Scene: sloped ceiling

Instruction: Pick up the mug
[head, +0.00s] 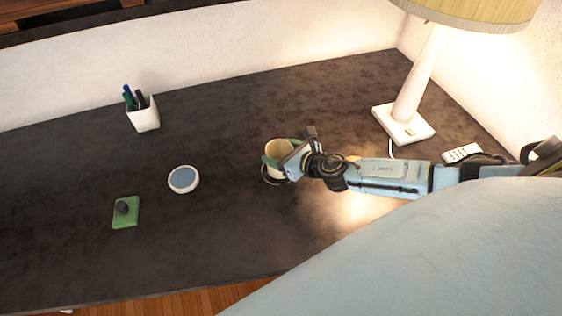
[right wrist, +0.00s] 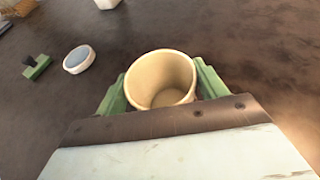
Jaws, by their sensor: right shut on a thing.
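The cream mug (head: 279,151) is on or just above the dark desk, near the middle of the head view. It also shows in the right wrist view (right wrist: 160,80), upright and empty inside, between the two green fingers. My right gripper (head: 281,158) is shut on the mug, with one finger on each side of it; in the right wrist view the fingers (right wrist: 160,92) flank its body. The gripper hides part of the mug, and I cannot tell whether its base touches the desk. My left gripper is not in view.
A table lamp (head: 405,122) stands at the back right, with a white remote-like object (head: 462,153) near it. A white pen cup (head: 145,116) stands at the back left. A round white dish with a blue-grey top (head: 183,179) and a green block with a dark knob (head: 125,213) lie left. Bare desk lies between.

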